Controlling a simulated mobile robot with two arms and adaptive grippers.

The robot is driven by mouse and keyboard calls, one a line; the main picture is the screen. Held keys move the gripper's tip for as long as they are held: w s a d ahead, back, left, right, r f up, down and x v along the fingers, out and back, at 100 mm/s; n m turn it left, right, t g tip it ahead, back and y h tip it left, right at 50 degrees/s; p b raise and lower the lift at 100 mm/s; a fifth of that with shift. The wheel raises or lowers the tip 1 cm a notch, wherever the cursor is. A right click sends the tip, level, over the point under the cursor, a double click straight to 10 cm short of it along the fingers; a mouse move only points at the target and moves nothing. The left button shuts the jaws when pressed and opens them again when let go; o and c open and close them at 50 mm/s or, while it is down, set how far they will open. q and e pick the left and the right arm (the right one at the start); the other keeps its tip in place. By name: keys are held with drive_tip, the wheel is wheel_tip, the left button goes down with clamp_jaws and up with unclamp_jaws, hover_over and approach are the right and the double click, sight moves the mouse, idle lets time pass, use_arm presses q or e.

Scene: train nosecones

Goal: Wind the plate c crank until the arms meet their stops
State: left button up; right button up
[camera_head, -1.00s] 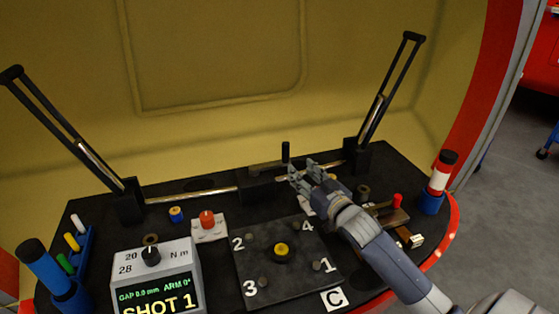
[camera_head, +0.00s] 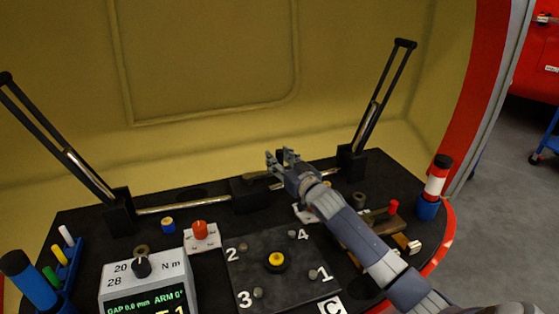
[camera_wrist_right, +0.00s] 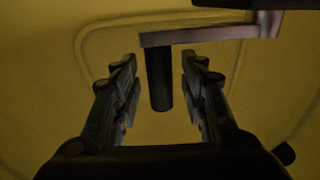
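The plate C (camera_head: 300,270), with a yellow-centred knob and numbered bolts, lies on the black deck. Behind it, the crank housing (camera_head: 247,195) sits on the silver cross shaft. The black crank handle (camera_wrist_right: 160,80) and its grey crank arm (camera_wrist_right: 215,34) show in the right wrist view; the handle is hidden by my gripper in the head view. My right gripper (camera_head: 280,155) is open, with the handle between its fingers and gaps on both sides. The left arm (camera_head: 60,145) and right arm (camera_head: 385,95) stand tilted outward. My left gripper is not in view.
A display box (camera_head: 147,285) reads gap 0.0 mm, arm 0°. A red button (camera_head: 199,230) sits beside the plate. Markers (camera_head: 67,255) stand at left, a red-and-white cylinder (camera_head: 437,180) at right. A yellow wall (camera_head: 210,60) rises behind the deck.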

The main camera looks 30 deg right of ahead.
drive_tip(key=shift+w, duration=0.25)
clamp_jaws()
drive_tip(key=shift+h, duration=0.3)
